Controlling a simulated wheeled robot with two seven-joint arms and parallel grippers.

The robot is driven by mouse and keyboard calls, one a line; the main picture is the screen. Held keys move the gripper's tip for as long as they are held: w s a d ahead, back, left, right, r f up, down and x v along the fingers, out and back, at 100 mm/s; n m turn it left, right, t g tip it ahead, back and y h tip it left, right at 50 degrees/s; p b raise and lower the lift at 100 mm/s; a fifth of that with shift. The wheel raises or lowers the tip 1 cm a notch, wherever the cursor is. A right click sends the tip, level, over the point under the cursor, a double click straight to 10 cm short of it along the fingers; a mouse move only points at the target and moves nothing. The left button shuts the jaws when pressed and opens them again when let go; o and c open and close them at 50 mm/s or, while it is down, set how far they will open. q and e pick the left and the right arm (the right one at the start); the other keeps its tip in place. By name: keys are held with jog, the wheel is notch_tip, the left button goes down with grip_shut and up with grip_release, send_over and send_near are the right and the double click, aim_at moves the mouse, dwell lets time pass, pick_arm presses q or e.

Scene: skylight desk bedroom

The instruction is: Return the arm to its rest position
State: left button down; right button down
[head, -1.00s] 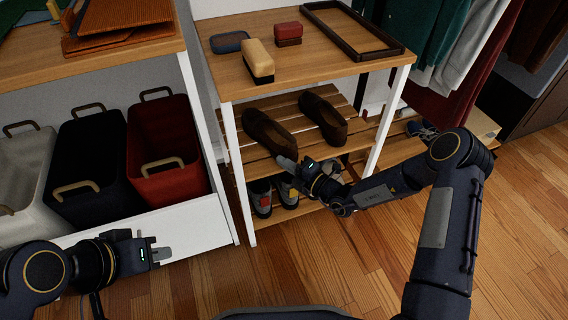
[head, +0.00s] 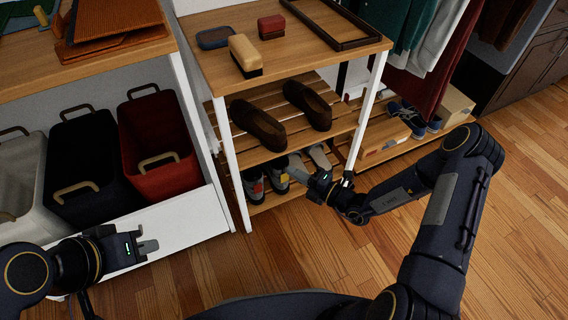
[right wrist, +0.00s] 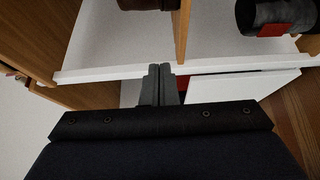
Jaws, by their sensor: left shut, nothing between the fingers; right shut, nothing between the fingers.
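My right arm reaches across from the right in the head view. Its gripper (head: 299,165) is shut and empty, at the front of the shoe rack, overlapping the lower shelf in the picture; I cannot tell how close it is. The shut fingers also show in the right wrist view (right wrist: 161,84), with nothing between them. My left gripper (head: 147,248) is shut and empty at lower left, in front of the white base under the bins.
The rack holds brown shoes (head: 257,124) and sneakers (head: 278,179). Brushes (head: 245,56) and a dark tray (head: 336,42) sit on its top (head: 205,72). A red bin (head: 160,143) stands left. A low bench (head: 385,153) is right. Wooden floor (head: 510,210) is open at right.

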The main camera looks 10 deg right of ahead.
jog(key=shift+s+d, duration=0.35)
jog(key=s+a+r+n+g, duration=0.1)
jog(key=s+r+n+g, duration=0.45)
jog(key=r+n, duration=0.45)
jog(key=s+r+n+g, duration=0.4)
jog(key=s+r+n, duration=0.25)
jog(key=n, duration=0.65)
jog(key=s+d+r+n+t+h, duration=0.25)
jog(key=s+d+n+h, duration=0.35)
jog(key=n, duration=0.4)
jog(key=s+d+r+n+t+h, duration=0.1)
jog(key=s+d+r+n+h, duration=0.3)
jog(key=s+n, duration=0.55)
notch_tip(320, 180, up, 29)
jog(key=w+p, duration=0.1)
jog(key=p, duration=2.9)
jog(key=shift+d, duration=0.3)
